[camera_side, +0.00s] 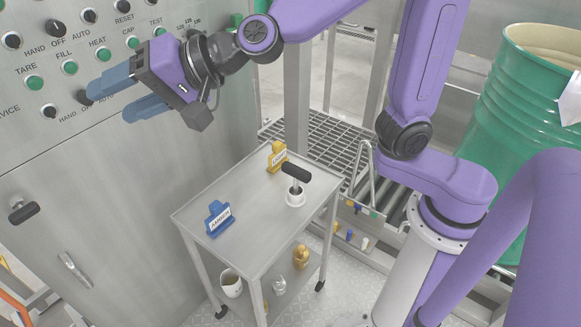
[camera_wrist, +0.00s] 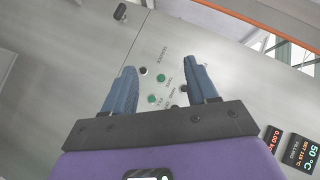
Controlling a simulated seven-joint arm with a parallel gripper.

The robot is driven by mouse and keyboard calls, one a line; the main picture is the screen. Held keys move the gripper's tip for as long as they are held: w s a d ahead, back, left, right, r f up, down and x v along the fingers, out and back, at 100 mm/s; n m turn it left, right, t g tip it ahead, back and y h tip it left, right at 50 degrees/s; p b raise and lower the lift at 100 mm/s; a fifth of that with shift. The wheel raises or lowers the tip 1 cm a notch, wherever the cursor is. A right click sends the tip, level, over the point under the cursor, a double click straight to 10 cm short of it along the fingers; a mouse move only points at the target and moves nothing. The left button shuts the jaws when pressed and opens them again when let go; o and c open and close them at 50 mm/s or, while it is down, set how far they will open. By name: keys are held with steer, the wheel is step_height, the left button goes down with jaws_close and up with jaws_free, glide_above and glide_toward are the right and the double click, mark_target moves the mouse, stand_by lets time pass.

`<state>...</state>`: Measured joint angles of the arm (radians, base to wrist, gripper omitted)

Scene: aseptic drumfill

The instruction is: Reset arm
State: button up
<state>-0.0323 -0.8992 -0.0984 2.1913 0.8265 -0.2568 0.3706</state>
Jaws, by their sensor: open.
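My gripper (camera_side: 122,92) is at the upper left in the side view, in front of the steel control panel (camera_side: 120,135). Its two blue fingers are spread apart with nothing between them. In the wrist view my gripper (camera_wrist: 163,88) is also open, and the panel (camera_wrist: 75,70) with its green buttons and black knobs shows between and beyond the fingers. Whether the fingertips touch the panel cannot be told. My arm reaches across the top of the side view from the right.
A steel cart (camera_side: 250,222) below holds a blue labelled block (camera_side: 219,218), a yellow labelled block (camera_side: 277,157) and a black-handled tool (camera_side: 296,178). A mug (camera_side: 231,285) stands on its lower shelf. A green drum (camera_side: 520,110) stands at right. A black handle (camera_side: 24,211) sticks out at left.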

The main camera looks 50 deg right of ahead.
steer(key=s+d+f+n+g, duration=0.4)
steer(key=s+f+n+g, duration=0.25)
steer(key=s, duration=0.25)
steer(key=s+d+f+n+g+h, duration=0.2)
steer(key=s+d+f+n+h, duration=0.2)
steer(key=s+d, duration=0.4)
steer(key=s+d+f+n+g+h, duration=0.2)
steer(key=s+d+f+n+h, duration=0.3)
steer(key=d, duration=1)
steer(key=s+f+n, duration=0.1)
steer(key=s, duration=0.2)
steer(key=shift+s+d, duration=0.15)
steer(key=shift+s, duration=0.05)
